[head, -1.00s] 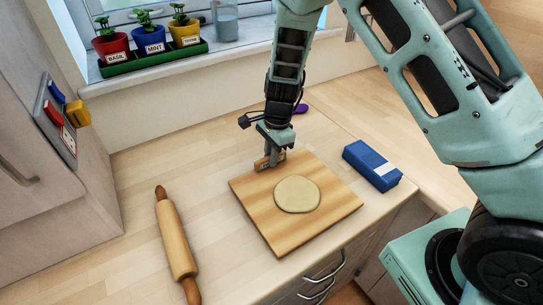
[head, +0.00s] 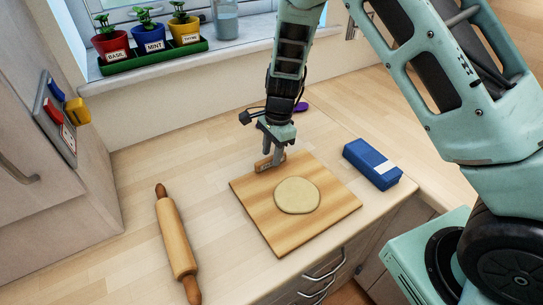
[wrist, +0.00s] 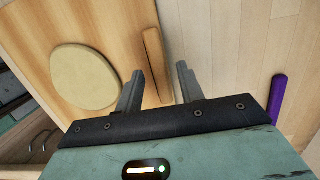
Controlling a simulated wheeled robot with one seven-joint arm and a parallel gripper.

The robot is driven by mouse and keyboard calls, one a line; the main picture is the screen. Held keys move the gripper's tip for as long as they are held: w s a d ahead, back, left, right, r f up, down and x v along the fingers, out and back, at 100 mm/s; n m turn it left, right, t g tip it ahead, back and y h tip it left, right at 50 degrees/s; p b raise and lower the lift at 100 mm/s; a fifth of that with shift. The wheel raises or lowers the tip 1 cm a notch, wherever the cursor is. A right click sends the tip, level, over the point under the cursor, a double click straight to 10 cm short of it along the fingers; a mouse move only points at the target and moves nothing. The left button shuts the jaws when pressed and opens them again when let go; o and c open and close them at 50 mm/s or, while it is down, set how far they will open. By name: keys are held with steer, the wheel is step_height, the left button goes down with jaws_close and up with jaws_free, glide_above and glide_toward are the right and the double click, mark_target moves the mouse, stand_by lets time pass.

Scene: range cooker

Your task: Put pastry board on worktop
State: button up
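The pastry board (head: 313,220) is a square of striped wood lying flat on the pale wood worktop (head: 135,165). A round of pale dough (head: 297,195) lies on it. An upright wooden grip (head: 264,162) stands at the board's back left edge. My gripper (head: 275,156) is just above this grip. In the wrist view, the fingers of my gripper (wrist: 159,70) are spread, with the grip (wrist: 156,65) between their lines and a gap on each side. The board (wrist: 112,22) and dough (wrist: 86,77) show to the left there.
A rolling pin (head: 176,240) lies left of the board. A blue box (head: 372,164) lies to its right, near the worktop's edge. A purple object (head: 301,107) lies behind my gripper, also in the wrist view (wrist: 277,97). Potted herbs (head: 150,40) stand on the sill.

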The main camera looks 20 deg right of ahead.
step_height(320, 180, up, 10)
steer(key=d+b, duration=0.1)
steer(key=b, duration=0.1)
steer(key=s+a+r+n, duration=0.3)
steer(key=s+a+n, duration=0.1)
steer(key=s+n, duration=0.4)
steer(key=s+a+r+n, duration=0.3)
steer(key=s+a+n, duration=0.15)
steer(key=s, duration=0.45)
steer(key=s+d+n+h, duration=0.1)
steer(key=s+n, duration=1)
steer(key=s, duration=0.1)
steer(key=shift+r, duration=0.25)
steer(key=shift+s+f, duration=0.1)
